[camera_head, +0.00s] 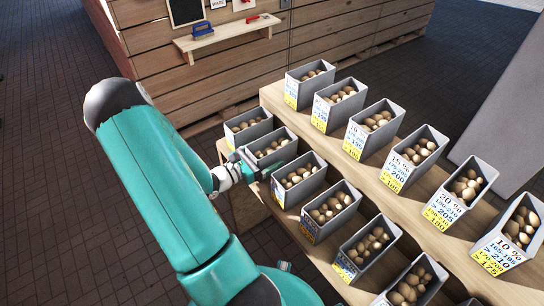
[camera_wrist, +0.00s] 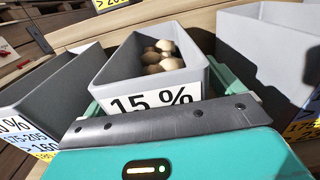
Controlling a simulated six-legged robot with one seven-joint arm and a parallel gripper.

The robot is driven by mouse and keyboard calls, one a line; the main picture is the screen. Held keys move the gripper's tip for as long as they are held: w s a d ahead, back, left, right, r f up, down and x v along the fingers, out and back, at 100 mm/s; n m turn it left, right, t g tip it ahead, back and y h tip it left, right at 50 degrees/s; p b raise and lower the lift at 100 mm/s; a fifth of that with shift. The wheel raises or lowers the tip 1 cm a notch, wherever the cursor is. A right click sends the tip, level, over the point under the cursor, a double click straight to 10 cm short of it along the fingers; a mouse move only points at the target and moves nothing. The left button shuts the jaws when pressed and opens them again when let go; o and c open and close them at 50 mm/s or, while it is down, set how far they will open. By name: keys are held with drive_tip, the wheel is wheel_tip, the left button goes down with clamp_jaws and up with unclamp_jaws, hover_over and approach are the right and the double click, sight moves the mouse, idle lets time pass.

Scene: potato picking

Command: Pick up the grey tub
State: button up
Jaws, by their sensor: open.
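A grey tub (camera_head: 289,151) of potatoes stands second from the left in the lower row of the stand. In the wrist view this tub (camera_wrist: 120,72) is straight ahead, with a "15 %" label on its front and several potatoes inside. My gripper (camera_head: 262,165) is at the tub's front end, open. One teal finger shows along the tub's right side, and a bit of teal shows at its left side in the wrist view. The tub still rests in its row. The fingers' lower parts are hidden, and I cannot tell whether they touch it.
Similar grey tubs stand close on both sides, one (camera_wrist: 60,85) to the left and one (camera_wrist: 265,50) to the right. A higher row of labelled tubs (camera_head: 373,135) stands behind on a wooden step. Wooden crates (camera_head: 330,30) with a small shelf (camera_head: 228,37) are at the back.

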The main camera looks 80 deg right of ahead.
drive_tip(key=shift+d, duration=0.1)
drive_tip(key=shift+c, duration=0.4)
drive_tip(key=c, duration=1.1)
drive_tip(key=shift+r, duration=0.2)
wheel_tip(320, 180, up, 10)
drive_tip(key=shift+f, duration=0.15)
